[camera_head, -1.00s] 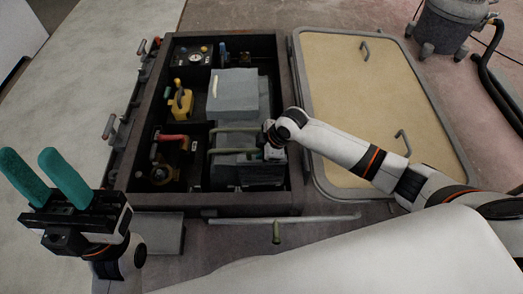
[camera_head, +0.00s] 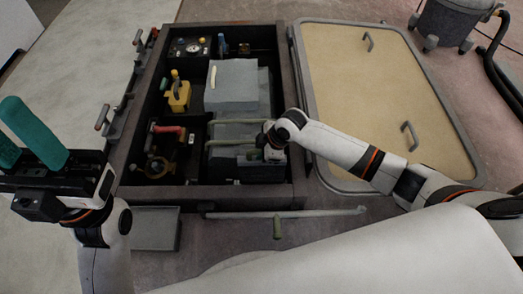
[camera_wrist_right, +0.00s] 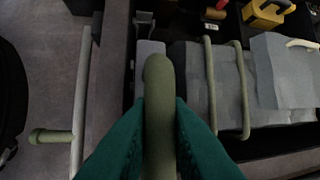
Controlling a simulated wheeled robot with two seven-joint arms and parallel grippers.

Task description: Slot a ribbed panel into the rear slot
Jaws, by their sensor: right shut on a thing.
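My right gripper (camera_head: 268,142) is low over the front right of the dark open well (camera_head: 297,165). In the right wrist view its teal fingers (camera_wrist_right: 160,120) are shut on an olive-green rounded handle (camera_wrist_right: 159,85). What hangs below that handle is hidden, so I cannot make out ribs or a slot. A pale grey piece (camera_wrist_right: 149,50) shows just beyond the handle. Beside it lies a grey block (camera_head: 238,130) with two olive bars across it. My left gripper (camera_head: 20,130) is open and empty at the left edge, partly cut off.
A lighter grey block (camera_head: 231,90) with a pale handle sits behind. Yellow (camera_head: 178,95) and red-handled (camera_head: 166,130) fittings fill the well's left compartments. A tan hatch lid (camera_head: 385,95) lies to the right. A grey rod (camera_head: 325,212) lies in front.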

